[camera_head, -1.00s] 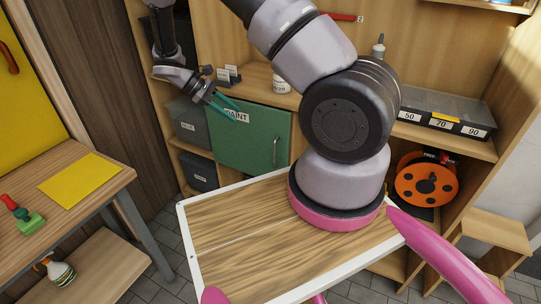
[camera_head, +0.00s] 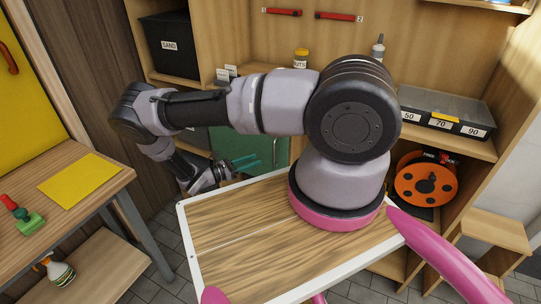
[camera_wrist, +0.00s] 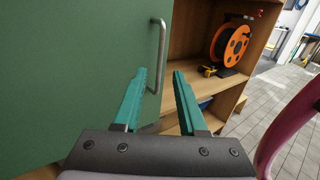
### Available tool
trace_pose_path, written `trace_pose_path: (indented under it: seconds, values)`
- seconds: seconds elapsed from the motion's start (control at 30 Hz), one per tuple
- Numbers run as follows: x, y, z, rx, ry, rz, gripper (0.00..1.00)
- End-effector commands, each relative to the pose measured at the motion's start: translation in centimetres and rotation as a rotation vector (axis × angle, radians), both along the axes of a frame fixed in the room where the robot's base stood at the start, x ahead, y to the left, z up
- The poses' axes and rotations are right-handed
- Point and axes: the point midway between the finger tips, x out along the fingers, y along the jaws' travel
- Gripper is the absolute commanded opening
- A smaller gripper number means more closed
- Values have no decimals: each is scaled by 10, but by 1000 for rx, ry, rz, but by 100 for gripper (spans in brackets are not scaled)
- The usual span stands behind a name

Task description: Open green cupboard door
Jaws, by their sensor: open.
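The green cupboard door (camera_head: 270,145) is mostly hidden behind my arm in the head view and looks shut. In the wrist view the green door (camera_wrist: 75,75) fills the left side. Its upright grey metal handle (camera_wrist: 161,50) is near the door's right edge. My gripper (camera_head: 253,162) is in front of the door, with teal fingers apart. In the wrist view, my gripper (camera_wrist: 159,74) has one fingertip on each side of the handle's line. The handle's lower end shows between the fingers; I cannot tell whether they touch it.
An orange reel (camera_head: 427,180) sits in the open shelf right of the door. A wooden board with a white rim (camera_head: 189,240) lies below my arm. A table with a yellow sheet (camera_head: 80,180) stands at left. A black SAND box (camera_head: 168,45) is on the upper shelf.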

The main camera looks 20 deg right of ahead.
Motion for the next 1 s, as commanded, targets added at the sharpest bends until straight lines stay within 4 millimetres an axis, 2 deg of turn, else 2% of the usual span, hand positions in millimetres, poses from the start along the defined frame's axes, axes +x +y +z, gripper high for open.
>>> trace_pose_path:
  seconds: [0.2,0.4,0.6,0.83,0.87,0.93,0.97,1.0]
  values:
    - [2,-44,0,0,2,-3,41]
    - [5,-73,0,1,0,-2,41]
    - [6,-83,0,2,-2,-1,41]
    - [6,-83,0,2,-2,-1,41]
    - [6,-83,0,2,-2,-1,34]
    - [6,-83,0,2,-2,-1,7]
    - [6,-83,0,2,-2,-1,0]
    - [6,-83,0,2,-2,-1,0]
